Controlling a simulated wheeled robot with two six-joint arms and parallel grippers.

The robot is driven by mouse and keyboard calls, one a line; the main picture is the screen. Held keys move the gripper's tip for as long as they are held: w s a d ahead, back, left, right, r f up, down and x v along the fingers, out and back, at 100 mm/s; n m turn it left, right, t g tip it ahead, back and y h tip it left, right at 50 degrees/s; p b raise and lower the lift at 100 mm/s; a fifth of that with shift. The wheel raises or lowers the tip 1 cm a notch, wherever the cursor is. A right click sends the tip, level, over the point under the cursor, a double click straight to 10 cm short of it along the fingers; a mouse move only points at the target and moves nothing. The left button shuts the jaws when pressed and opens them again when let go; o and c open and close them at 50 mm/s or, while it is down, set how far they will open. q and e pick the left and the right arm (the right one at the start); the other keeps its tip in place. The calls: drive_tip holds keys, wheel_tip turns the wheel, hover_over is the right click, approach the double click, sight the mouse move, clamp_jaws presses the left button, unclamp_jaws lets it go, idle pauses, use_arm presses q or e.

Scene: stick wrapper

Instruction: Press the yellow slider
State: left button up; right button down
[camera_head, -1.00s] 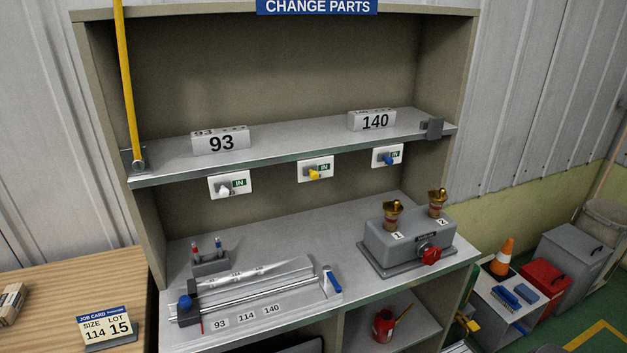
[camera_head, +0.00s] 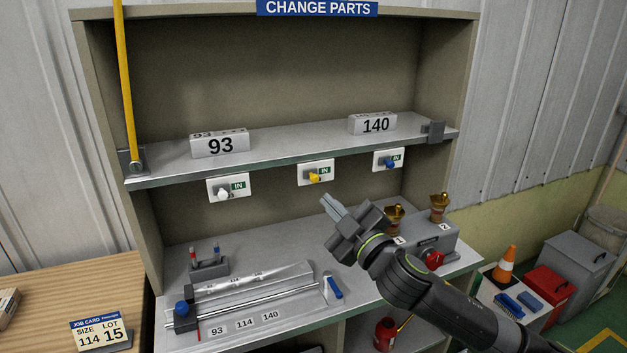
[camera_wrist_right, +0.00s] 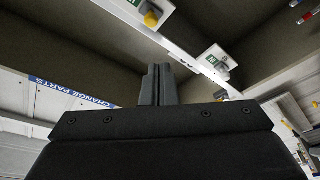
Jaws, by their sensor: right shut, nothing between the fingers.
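The yellow slider (camera_head: 314,177) sits on a white plate marked IN, under the front edge of the upper shelf, between a white slider and a blue slider. It is a small yellow knob, and a yellow knob on a white plate also shows at the top of the right wrist view (camera_wrist_right: 152,18). My right gripper (camera_head: 328,202) is shut and empty, with its fingertips pointing up and left, a little below and right of the yellow slider in the head view. It appears apart from it. In the right wrist view the closed fingers (camera_wrist_right: 158,84) stand together. My left gripper is not in view.
The white slider (camera_head: 223,194) and blue slider (camera_head: 389,163) flank the yellow one. Blocks 93 (camera_head: 219,144) and 140 (camera_head: 372,124) stand on the shelf. A grey box with brass knobs (camera_head: 438,238) is behind my right arm. A ruled fixture (camera_head: 250,291) lies on the lower counter.

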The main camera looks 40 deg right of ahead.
sight(314, 179)
drive_tip(key=shift+a+r+n+t+y, duration=0.2)
drive_tip(key=shift+r+y, duration=0.1)
drive_tip(key=shift+r, duration=0.2)
drive_tip(key=shift+a+r+n+t+y, duration=0.1)
drive_tip(key=shift+a+r+n+y, duration=0.15)
drive_tip(key=shift+r, duration=0.25)
drive_tip(key=shift+w+d, duration=0.1)
drive_tip(key=shift+d, duration=0.05)
drive_tip(key=p+x, duration=0.3)
drive_tip(key=x, duration=0.6)
drive_tip(key=d+f+p, duration=0.1)
drive_tip(key=d+f, duration=0.1)
drive_tip(key=shift+d+f, duration=0.4)
drive_tip(key=shift+w, duration=0.1)
drive_tip(key=shift+a, duration=0.1)
